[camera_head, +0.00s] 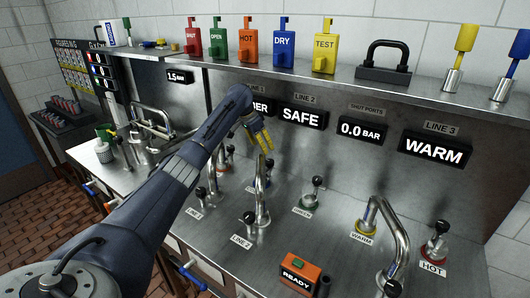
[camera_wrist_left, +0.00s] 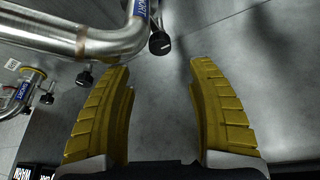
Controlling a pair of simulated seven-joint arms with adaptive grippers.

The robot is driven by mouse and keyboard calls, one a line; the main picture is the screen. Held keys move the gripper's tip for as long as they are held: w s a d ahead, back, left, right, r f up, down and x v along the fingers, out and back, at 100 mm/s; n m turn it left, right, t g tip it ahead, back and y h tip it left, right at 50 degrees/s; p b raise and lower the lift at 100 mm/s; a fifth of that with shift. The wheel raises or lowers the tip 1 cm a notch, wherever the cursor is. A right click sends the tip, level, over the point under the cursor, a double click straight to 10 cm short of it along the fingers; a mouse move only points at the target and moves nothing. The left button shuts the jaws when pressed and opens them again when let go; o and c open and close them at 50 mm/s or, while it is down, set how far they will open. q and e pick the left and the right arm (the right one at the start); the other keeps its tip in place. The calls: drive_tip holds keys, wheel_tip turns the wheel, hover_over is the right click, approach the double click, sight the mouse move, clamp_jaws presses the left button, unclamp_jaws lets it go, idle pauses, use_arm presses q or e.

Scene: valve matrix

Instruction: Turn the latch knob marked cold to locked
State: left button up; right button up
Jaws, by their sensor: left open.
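Several black-topped knobs stand on the steel counter in the head view: one on a green base (camera_head: 310,200), one on a red base (camera_head: 437,242) by a HOT label, and others by the LINE 1 (camera_head: 200,194) and LINE 2 (camera_head: 249,218) labels. I cannot read a cold label on any of them. My left gripper (camera_head: 262,134) is raised before the back panel, below the shelf; its yellow fingers also show in the left wrist view (camera_wrist_left: 163,110), apart and empty. A black knob (camera_wrist_left: 159,43) lies beyond the fingertips there. My right gripper is not in view.
Bent steel pipes (camera_head: 263,190) rise from the counter, one near WARM (camera_head: 395,245). An orange READY box (camera_head: 300,274) sits at the front. Displays (camera_head: 302,116) hang under the shelf, which bears coloured tags (camera_head: 284,53) and a black padlock-like handle (camera_head: 384,65).

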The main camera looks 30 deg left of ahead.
use_arm(q)
drive_tip(key=shift+v, duration=0.85)
